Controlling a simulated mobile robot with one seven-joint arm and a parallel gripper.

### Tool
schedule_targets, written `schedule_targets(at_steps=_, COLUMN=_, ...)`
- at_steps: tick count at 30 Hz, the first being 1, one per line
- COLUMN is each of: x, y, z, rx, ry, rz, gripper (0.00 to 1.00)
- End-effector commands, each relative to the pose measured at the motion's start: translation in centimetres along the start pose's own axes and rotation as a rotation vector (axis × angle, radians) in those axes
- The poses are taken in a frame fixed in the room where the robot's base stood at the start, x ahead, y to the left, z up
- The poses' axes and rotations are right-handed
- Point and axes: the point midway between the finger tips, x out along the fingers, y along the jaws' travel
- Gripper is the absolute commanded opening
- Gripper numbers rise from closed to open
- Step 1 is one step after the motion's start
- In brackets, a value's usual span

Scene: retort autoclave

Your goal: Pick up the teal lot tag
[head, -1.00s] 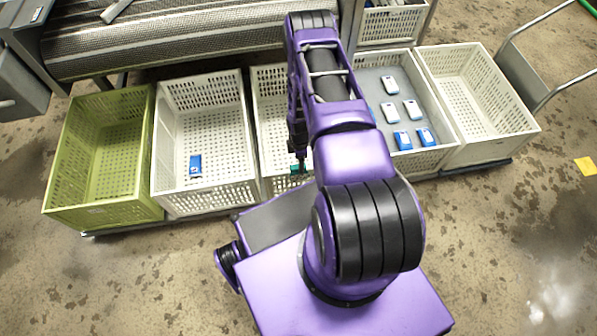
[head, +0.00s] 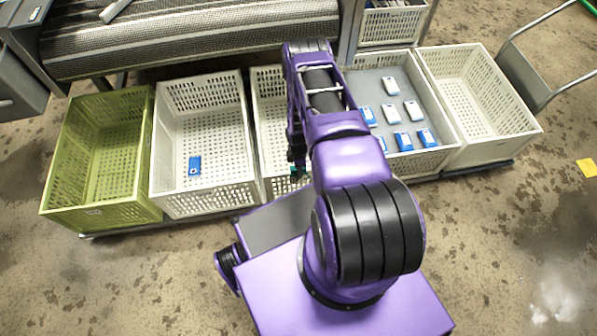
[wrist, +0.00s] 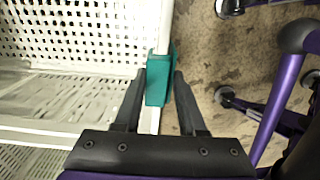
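The teal lot tag (wrist: 158,80) hangs over the thin white rim of a crate in the wrist view. In the head view only a small teal bit of it (head: 296,171) shows at the front rim of the middle white crate (head: 268,82), under my gripper. My gripper (wrist: 161,76) is open. Its two dark fingers stand on either side of the tag and the rim, with a narrow gap on each side. My arm hides much of the middle crate in the head view.
A green crate (head: 60,180) and a white crate (head: 164,150) with one blue pack (head: 194,165) stand left. A grey-floored crate (head: 440,112) with several blue-and-white packs and an empty white crate (head: 530,128) stand right. A conveyor (head: 190,35) runs behind. Open floor lies in front.

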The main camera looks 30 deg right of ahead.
Motion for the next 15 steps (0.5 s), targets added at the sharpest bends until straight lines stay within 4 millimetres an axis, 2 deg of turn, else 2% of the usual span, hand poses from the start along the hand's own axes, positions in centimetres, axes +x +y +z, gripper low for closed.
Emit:
schedule_targets(at_steps=1, x=-0.01, y=0.0, z=0.0, rx=0.0, ry=0.0, rz=0.0, gripper=0.26)
schedule_targets(at_steps=5, x=-0.01, y=0.0, z=0.0, rx=0.0, ry=0.0, rz=0.0, gripper=0.03)
schedule_targets(at_steps=6, x=-0.01, y=0.0, z=0.0, rx=0.0, ry=0.0, rz=0.0, gripper=0.0)
schedule_targets(at_steps=15, x=-0.25, y=0.04, z=0.0, rx=0.0, ry=0.0, rz=0.001, gripper=0.0)
